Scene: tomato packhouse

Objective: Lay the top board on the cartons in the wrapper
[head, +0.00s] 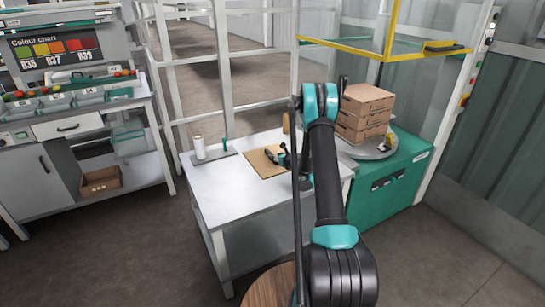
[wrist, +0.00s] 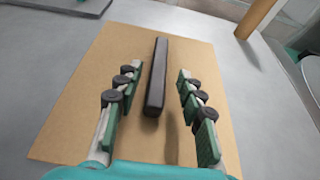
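The top board (head: 256,162) is a flat brown sheet lying on the white worktable; it fills much of the wrist view (wrist: 75,115). A dark bar-shaped handle (wrist: 156,80) stands out from its middle. My gripper (wrist: 159,74) is open over the board, with one green-padded finger on each side of the handle and a gap on both sides. In the head view my gripper (head: 284,160) is low over the board and partly hidden by my arm. The brown cartons (head: 365,105) stand stacked on the round turntable (head: 375,151) of the wrapper (head: 390,188), partly behind my arm.
A yellow frame (head: 388,30) rises over the wrapper. A white roll (head: 200,147) stands on a grey tray at the table's back left. The worktable's front left (head: 225,195) is clear. A shelf unit with a colour chart (head: 55,46) is at the far left.

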